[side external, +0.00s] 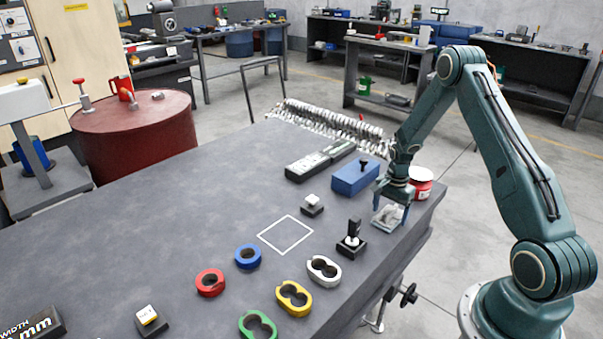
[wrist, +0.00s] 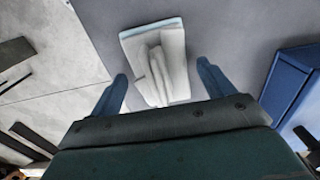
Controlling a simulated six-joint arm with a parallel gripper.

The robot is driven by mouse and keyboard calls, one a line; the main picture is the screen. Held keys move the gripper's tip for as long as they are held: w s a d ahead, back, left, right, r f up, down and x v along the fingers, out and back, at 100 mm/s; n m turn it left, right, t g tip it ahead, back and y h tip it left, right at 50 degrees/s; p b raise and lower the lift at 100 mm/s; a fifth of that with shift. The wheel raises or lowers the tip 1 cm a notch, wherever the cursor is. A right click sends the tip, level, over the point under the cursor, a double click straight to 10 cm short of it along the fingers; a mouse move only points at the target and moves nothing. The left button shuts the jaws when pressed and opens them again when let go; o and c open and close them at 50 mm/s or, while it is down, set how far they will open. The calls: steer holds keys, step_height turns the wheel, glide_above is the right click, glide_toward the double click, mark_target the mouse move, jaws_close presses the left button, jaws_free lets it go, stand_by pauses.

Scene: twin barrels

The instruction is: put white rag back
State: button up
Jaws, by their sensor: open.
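The white rag (side external: 389,215) lies crumpled near the right edge of the dark table, beside the blue box. It also shows in the wrist view (wrist: 160,62), bunched in the middle with a flatter, pale part behind. My gripper (side external: 392,208) is directly over the rag, pointing down. In the wrist view its two blue fingers (wrist: 162,84) are apart, one on each side of the rag's near end. Whether the fingers touch the rag cannot be told. A white square outline (side external: 286,235) is marked on the table to the left, and it is empty.
A blue box (side external: 356,177) and a red can (side external: 420,183) stand close to my gripper. A black stand (side external: 351,241) is in front of it. White (side external: 324,270), yellow (side external: 294,299) and green (side external: 258,326) double rings lie nearer the front. The table's left half is mostly clear.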

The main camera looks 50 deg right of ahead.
mark_target(390, 209)
step_height(390, 209, up, 12)
stand_by(0.7)
steer(key=shift+r, duration=0.15)
stand_by(0.4)
steer(key=s+a+r+n+t+h, duration=0.1)
steer(key=s+a+r+n+t, duration=0.25)
steer(key=a+r+n, duration=1)
steer(key=s+a+r+n+t, duration=0.1)
steer(key=s+a+r+n, duration=0.1)
steer(key=s+a+r, duration=0.3)
steer(key=s+a+r+n+t+y, duration=0.1)
steer(key=s+a+r+n, duration=0.1)
steer(key=s+a+r, duration=0.3)
steer(key=shift+s+a+r, duration=0.3)
steer(key=shift+s+a, duration=1.9)
steer(key=shift+s, duration=0.9)
